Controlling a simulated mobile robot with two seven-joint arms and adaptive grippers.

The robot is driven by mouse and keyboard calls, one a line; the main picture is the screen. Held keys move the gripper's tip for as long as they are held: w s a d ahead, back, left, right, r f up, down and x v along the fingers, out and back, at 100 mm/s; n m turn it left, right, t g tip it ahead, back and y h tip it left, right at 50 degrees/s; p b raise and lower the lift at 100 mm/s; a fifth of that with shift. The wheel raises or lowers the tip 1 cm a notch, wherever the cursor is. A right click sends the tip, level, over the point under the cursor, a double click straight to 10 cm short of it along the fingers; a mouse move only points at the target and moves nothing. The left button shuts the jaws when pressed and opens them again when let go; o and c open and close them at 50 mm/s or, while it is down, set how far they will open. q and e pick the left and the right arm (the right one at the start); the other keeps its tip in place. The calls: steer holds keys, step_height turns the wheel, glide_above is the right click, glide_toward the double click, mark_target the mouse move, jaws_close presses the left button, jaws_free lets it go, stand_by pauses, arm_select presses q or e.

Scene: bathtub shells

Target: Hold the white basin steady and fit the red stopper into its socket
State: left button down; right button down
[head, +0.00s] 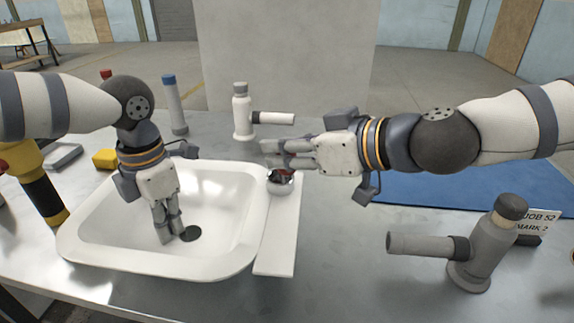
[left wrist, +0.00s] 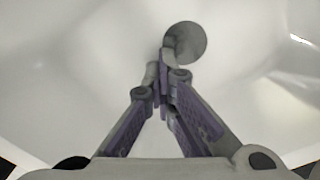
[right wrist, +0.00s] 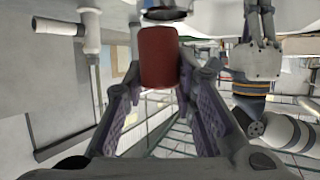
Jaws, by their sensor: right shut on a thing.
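The white basin (head: 95,198) sits on the grey worktop, a flat ledge (head: 277,235) along its right side. My left gripper (head: 168,238) points down inside the basin beside the dark drain (head: 191,233). Its fingers are together and hold nothing; the drain also shows in the left wrist view (left wrist: 185,42). My right gripper (head: 268,152) reaches in from the right above the ledge. In the right wrist view it is shut on the red stopper (right wrist: 159,57). The metal socket (head: 281,186) stands on the ledge just below the stopper. I cannot tell whether they touch.
A white tap-like fitting (head: 241,112) and a blue-capped grey cylinder (head: 174,105) stand behind the basin. A yellow-and-black tool (head: 38,185) and a yellow block (head: 105,158) are left. A grey fitting (head: 478,255) stands front right, near a blue mat (head: 430,195).

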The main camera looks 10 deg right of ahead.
mark_target(291, 173)
arm_select(q)
steer(key=shift+s+a+f, duration=0.15)
steer(key=shift+s+f, duration=0.05)
steer(key=shift+f, duration=0.2)
arm_select(e)
step_height(291, 173, down, 4)
steer(key=shift+s+r, duration=0.15)
steer(key=shift+r, duration=0.05)
arm_select(q)
steer(key=shift+a, duration=0.1)
arm_select(e)
steer(key=c, duration=1.3)
jaws_free()
steer(key=shift+a+f, duration=0.1)
steer(key=shift+f, duration=0.05)
arm_select(q)
steer(key=shift+w+f, duration=0.1)
arm_select(e)
steer(key=shift+s+d+r, duration=0.25)
steer(key=shift+d, duration=0.05)
steer(key=v, duration=0.6)
steer(key=shift+s+d+r, duration=0.15)
steer(key=shift+r, duration=0.35)
